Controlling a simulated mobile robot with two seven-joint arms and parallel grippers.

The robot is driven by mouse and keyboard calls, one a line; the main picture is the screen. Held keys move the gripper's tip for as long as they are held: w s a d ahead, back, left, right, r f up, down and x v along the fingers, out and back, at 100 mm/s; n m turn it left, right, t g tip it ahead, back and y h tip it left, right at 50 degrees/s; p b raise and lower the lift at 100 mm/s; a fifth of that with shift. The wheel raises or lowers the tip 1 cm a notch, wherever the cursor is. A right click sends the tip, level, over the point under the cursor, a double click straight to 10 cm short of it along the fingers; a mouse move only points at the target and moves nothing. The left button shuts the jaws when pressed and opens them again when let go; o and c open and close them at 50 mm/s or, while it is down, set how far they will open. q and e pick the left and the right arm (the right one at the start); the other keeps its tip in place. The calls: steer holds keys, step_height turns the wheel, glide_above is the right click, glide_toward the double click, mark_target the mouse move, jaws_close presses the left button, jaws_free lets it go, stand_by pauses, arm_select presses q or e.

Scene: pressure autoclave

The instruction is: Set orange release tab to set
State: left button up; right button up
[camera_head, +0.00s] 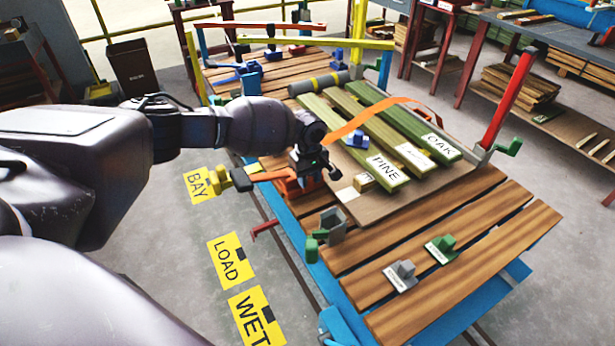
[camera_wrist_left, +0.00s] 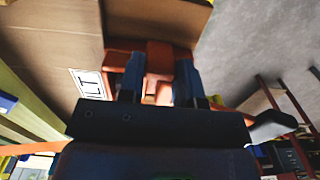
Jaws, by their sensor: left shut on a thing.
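An orange ratchet buckle (camera_head: 298,187) sits at the near-left edge of the slatted rack, with an orange strap (camera_head: 375,113) arching away from it over the boards. An orange lever (camera_head: 270,175) extends left from the buckle. My left gripper (camera_head: 316,168) is down at the buckle, and its arm comes in from the left. In the left wrist view, the two fingers (camera_wrist_left: 158,82) are shut on the orange release tab (camera_wrist_left: 159,58), with orange showing between and beyond them. The tab's exact angle is partly hidden by the gripper. My right gripper is not in view.
Boards labelled PINE (camera_head: 368,158) and OAK (camera_head: 425,136) lie right of the buckle on a brown sheet. Grey (camera_head: 403,275) and green (camera_head: 441,247) clips stand on the near slats. A red post (camera_head: 508,98) rises at the right. Yellow floor signs (camera_head: 229,261) lie left.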

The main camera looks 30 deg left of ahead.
arm_select(q)
steer(key=shift+w+r+p, duration=0.5)
steer(key=shift+r, duration=0.3)
steer(key=shift+f+h+p, duration=0.15)
steer(key=shift+h+p, duration=0.15)
steer(key=shift+p, duration=0.2)
steer(key=shift+s+f, duration=0.1)
steer(key=shift+f, duration=0.1)
steer(key=shift+a+f+g+h, duration=0.2)
steer(key=shift+f+g+h, duration=0.05)
steer(key=shift+g+h, duration=0.05)
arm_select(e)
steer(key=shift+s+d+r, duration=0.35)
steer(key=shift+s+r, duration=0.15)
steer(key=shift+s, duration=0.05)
arm_select(q)
steer(key=shift+s, duration=0.1)
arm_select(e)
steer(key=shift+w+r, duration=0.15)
arm_select(q)
steer(key=o, duration=0.9)
steer(key=shift+f, duration=0.1)
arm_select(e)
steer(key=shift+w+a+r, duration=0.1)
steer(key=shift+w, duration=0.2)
arm_select(q)
steer(key=shift+s+a, duration=0.1)
